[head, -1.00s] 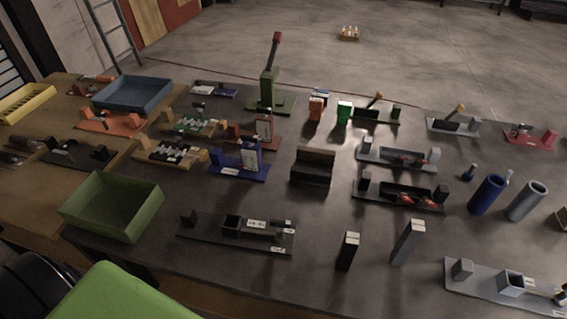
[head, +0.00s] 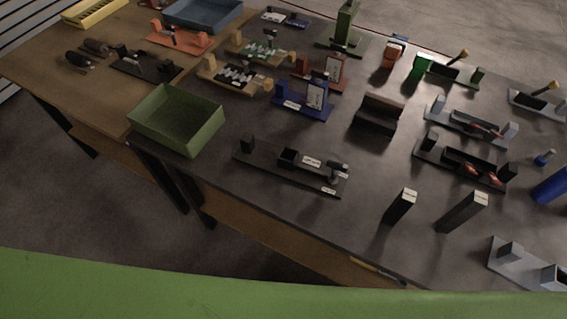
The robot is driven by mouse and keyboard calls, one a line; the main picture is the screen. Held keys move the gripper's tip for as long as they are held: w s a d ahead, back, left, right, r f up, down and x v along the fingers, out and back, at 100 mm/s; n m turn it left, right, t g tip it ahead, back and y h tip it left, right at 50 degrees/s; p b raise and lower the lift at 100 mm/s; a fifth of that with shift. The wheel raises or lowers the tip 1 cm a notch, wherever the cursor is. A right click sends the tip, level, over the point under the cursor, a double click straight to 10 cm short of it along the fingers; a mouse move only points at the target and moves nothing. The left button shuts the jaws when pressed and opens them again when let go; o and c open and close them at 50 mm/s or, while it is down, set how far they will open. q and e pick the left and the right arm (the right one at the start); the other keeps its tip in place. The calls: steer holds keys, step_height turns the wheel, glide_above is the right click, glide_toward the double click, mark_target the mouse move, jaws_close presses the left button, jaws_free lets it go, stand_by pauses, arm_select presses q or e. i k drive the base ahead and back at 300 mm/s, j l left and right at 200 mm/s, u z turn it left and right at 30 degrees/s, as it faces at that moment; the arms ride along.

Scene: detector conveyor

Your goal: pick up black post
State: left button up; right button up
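A short black post (head: 400,207) with a pale top stands upright near the front edge of the dark table, right of centre in the head view. A taller, greyish post (head: 460,213) with a pale top stands just to its right, apart from it. Neither of my grippers is in view.
The dark table (head: 285,232) has bare surface in front of the black post. Left of it is a dark fixture (head: 262,160) with small blocks. An open green bin (head: 180,141) stands further left. A dark brown block (head: 378,113) and several fixtures stand behind.

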mark_target(404, 201)
steer(key=z, duration=1.05)
